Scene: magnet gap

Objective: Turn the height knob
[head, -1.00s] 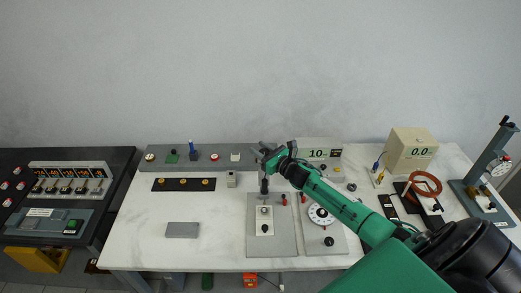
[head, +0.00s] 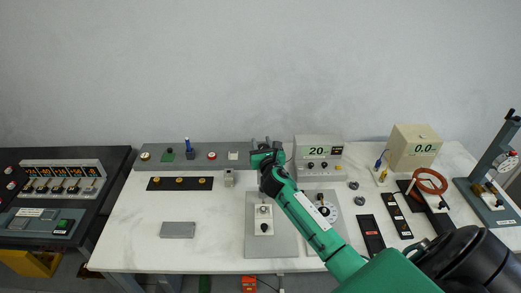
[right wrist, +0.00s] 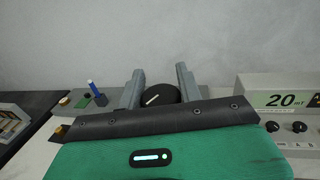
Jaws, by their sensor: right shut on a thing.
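A round black knob (right wrist: 160,95) with a white pointer line sits between the two grey fingers of my right gripper (right wrist: 161,88) in the right wrist view. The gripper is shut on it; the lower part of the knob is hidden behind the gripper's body. In the head view my right gripper (head: 267,148) is at the back of the white table, left of the meter box, and its arm hides the knob there. No label on the knob can be read. My left gripper is not in view.
The meter box (head: 333,145) reads 20. A beige box (head: 400,160) reads 0.0. A grey panel (head: 226,212) carries a small white plate with a black knob. A grey block (head: 178,230) lies front left.

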